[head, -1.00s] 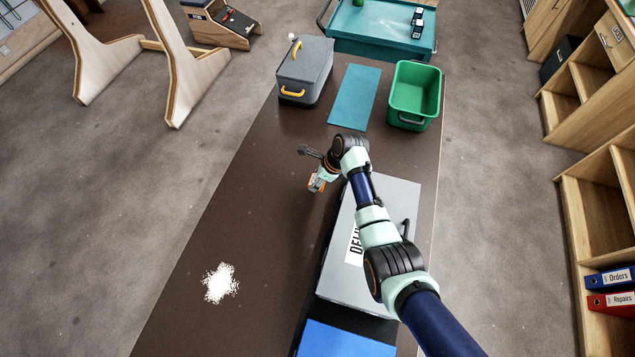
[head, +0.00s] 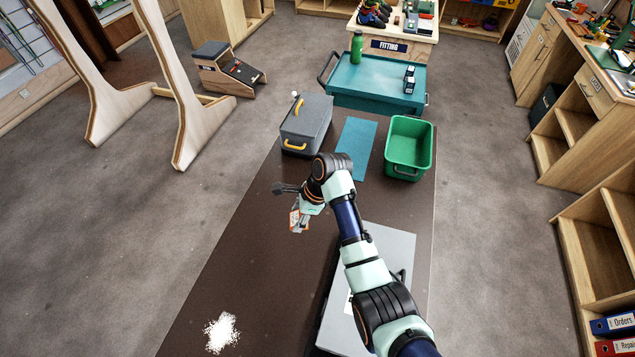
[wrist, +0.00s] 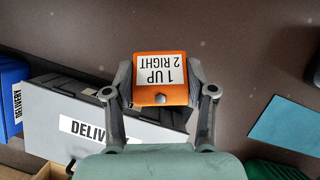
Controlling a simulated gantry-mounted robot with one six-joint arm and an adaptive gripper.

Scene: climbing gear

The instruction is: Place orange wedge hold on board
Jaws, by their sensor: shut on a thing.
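The orange wedge hold (wrist: 145,97) is between my gripper's fingers in the wrist view. Its face carries a white label reading "1 UP 2 RIGHT" and a round grey bolt head. My gripper (wrist: 160,88) is shut on it, one finger on each side. In the head view the hold (head: 294,219) is small and partly hidden by my gripper (head: 299,222), over the brown table left of the grey box. No board face with holds is clearly visible; wooden upright supports (head: 165,80) stand at the upper left.
A grey "DELIVERY" box (head: 372,295) lies under my arm. At the table's far end are a grey lidded case (head: 307,120), a teal mat (head: 355,145) and a green bin (head: 410,145). White powder (head: 221,333) lies at the front left. A teal cart (head: 375,80) stands beyond.

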